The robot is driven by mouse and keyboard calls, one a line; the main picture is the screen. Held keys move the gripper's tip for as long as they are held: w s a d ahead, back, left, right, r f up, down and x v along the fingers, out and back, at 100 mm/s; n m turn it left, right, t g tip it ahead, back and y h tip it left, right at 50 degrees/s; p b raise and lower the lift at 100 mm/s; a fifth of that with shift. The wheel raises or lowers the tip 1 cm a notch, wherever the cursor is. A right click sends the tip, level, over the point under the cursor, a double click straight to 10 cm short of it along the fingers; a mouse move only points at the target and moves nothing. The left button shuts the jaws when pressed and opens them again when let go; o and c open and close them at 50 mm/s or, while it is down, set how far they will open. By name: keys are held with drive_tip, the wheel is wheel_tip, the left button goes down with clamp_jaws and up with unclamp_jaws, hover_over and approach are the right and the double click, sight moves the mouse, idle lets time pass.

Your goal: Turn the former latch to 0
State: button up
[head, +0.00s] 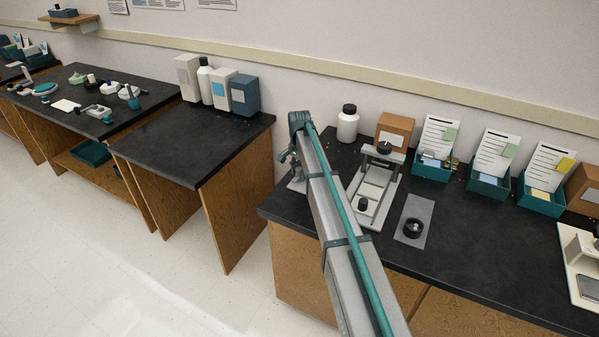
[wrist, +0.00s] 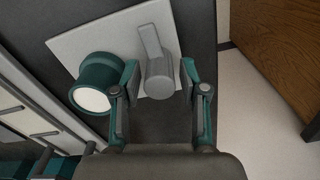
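The latch (wrist: 159,76) appears in the wrist view as a grey round hub with a flat lever pointing up and slightly left. It sits on a white plate (wrist: 80,45) beside a teal cylinder with a white face (wrist: 93,86). My gripper (wrist: 159,72) is open, with one finger on each side of the hub and a small gap showing on both sides. In the head view my gripper (head: 294,160) is low over the bench's left end, and my arm hides most of the plate and latch. No 0 mark is readable.
The white former frame (head: 372,193) stands just right of my arm. A white bottle (head: 347,124) and brown box (head: 394,130) stand behind. A grey plate with a black knob (head: 413,226) lies further right. The bench's left edge is close, with open floor beyond.

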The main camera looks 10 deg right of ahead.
sight(299, 168)
idle(0.3)
wheel_tip(299, 168, up, 12)
idle(0.6)
